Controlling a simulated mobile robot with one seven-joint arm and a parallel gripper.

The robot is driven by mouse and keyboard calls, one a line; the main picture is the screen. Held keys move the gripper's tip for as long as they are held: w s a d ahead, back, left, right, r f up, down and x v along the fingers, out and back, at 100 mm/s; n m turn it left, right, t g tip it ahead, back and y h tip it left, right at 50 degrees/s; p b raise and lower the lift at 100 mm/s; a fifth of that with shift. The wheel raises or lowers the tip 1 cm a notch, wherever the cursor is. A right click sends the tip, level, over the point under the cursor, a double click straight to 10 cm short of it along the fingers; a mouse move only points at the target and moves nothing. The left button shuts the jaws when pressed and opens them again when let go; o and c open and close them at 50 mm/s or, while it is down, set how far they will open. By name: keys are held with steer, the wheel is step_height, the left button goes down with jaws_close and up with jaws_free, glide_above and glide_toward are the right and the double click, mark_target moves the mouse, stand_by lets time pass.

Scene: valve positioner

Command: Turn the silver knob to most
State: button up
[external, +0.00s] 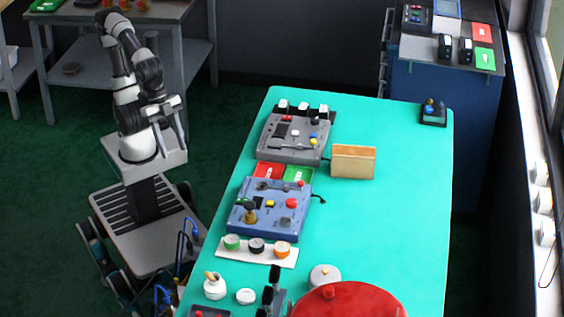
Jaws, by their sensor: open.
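My gripper (171,136) is open and empty. It hangs fingers-down above my base, left of the turquoise table and well apart from everything on it. I cannot clearly make out which control is the silver knob. A grey panel (267,143) on the table has a small whitish knob (294,133), red, blue and yellow controls and a lever. A blue panel (274,223) nearer the camera has a dark and brass upright control (250,212) and red and yellow buttons. A pale round, lid-like object (324,277) sits near the front. No setting marks are readable.
A wooden holder (353,162) stands right of the panels. A white strip (223,253) with green, black and orange round controls lies in front of the blue panel. A large red round object (348,303) fills the near end. The table's (400,210) right side is mostly clear.

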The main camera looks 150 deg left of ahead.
steer(key=w+a+r+n+p, duration=0.3)
steer(key=w+a+r, duration=0.15)
steer(key=w, duration=0.45)
steer(key=n+g+y+p, duration=0.35)
steer(key=n+p, duration=0.25)
steer(key=p, duration=0.2)
glide_above(285, 220)
steer(key=s+d, duration=0.4)
steer(key=d, duration=0.2)
step_height(285, 220, down, 4)
steer(key=shift+t, duration=0.35)
steer(key=b+x, duration=0.1)
steer(key=x, duration=1.6)
steer(key=shift+w+a, duration=0.1)
steer(key=shift+r, duration=0.1)
steer(key=c, duration=1.1)
steer(key=shift+o, duration=0.2)
